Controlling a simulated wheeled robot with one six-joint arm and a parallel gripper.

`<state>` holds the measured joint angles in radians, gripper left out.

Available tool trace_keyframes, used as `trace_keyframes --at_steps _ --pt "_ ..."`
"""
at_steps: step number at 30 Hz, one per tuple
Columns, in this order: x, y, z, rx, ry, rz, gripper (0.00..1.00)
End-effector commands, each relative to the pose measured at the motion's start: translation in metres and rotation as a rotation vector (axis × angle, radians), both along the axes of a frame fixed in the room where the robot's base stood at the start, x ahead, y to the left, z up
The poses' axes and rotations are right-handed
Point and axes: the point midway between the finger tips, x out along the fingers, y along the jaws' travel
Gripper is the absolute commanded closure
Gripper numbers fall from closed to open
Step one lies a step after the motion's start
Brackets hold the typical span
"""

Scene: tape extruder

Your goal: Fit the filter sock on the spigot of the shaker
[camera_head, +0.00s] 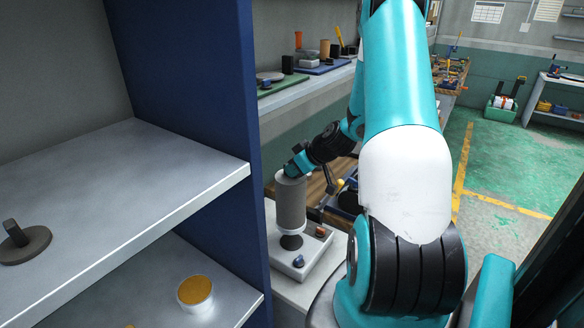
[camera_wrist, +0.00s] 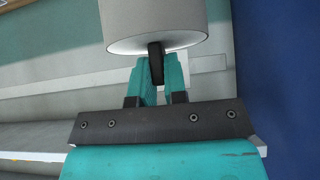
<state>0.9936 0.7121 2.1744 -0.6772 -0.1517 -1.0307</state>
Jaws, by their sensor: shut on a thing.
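My gripper (camera_wrist: 156,68) is shut on a dark tab on the end of a pale grey cylinder, which I take as the filter sock (camera_wrist: 157,22). In the head view the sock (camera_head: 291,203) is a grey upright cylinder with a white band at its lower end. My wrist is at its top, and the fingertips are hidden there. The sock is directly above a black round part of the shaker. The shaker (camera_head: 318,252) is a light grey box with a blue and an orange-red knob. The spigot is hidden, so I cannot tell whether the sock is around it.
A blue shelf unit (camera_head: 195,80) stands close on the left of the shaker. Its shelves hold a dark disc with an upright tab (camera_head: 25,243) and a white cup with a tan top (camera_head: 195,291). Benches with tools stand behind. Green floor is open at the right.

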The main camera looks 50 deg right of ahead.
Motion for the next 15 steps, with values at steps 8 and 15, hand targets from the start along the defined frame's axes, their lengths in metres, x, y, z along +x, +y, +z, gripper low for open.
trace_keyframes --at_steps 8,15 --pt "-0.002 0.001 -0.004 0.001 -0.005 0.002 1.00" --pt "-0.001 0.002 -0.028 0.000 -0.005 0.004 1.00"
